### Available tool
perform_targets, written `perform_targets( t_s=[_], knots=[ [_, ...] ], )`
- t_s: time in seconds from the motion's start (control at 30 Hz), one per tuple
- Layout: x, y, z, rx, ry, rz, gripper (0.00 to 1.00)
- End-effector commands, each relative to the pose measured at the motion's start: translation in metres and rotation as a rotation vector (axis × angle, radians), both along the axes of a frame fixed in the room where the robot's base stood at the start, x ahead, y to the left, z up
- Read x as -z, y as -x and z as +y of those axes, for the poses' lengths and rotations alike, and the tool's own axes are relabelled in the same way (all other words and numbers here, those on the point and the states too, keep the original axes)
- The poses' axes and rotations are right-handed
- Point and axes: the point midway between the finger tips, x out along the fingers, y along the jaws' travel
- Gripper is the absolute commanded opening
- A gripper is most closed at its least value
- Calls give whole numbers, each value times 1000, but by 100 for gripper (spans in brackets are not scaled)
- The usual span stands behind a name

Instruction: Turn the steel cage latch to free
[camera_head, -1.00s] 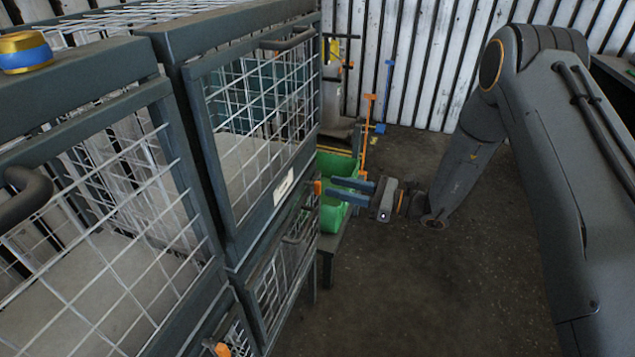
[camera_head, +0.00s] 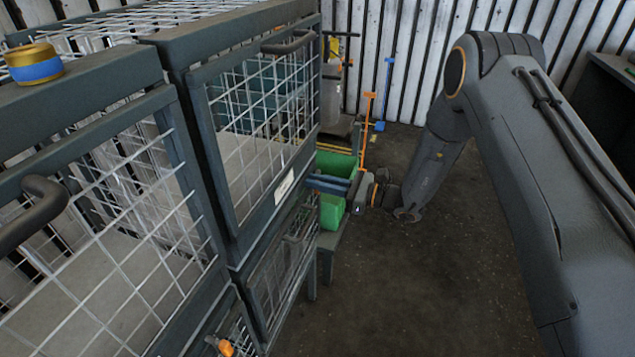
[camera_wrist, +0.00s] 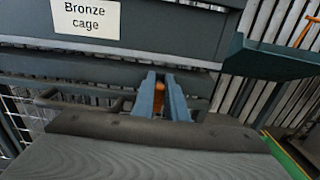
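An orange latch (camera_wrist: 158,104) shows between the two blue fingers of my gripper (camera_wrist: 160,88) in the wrist view. It sits on a dark frame bar below a panel labelled "Bronze cage" (camera_wrist: 86,17). No label reading steel is legible, so I cannot tell from text which cage this latch belongs to. In the head view my gripper (camera_head: 326,184) is at the right edge of the cage stack, and its fingers hide this latch. The fingers look apart, one on each side of the latch; contact is unclear. Another orange latch (camera_head: 225,347) shows on a nearer lower cage.
A dark door handle (camera_wrist: 75,103) lies left of the fingers in the wrist view. A green bin (camera_head: 332,212) is just beyond the gripper. A blue and yellow roll (camera_head: 34,66) sits on the near cage. The floor (camera_head: 430,290) at right is clear.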

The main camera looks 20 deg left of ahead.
Motion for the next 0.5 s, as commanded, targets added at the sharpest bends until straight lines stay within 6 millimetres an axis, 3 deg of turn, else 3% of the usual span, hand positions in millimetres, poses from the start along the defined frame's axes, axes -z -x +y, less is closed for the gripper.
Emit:
perform_targets(
  t_s=[0.5],
  knots=[
    [0,-2,0,0,-10,123,0]
  ],
)
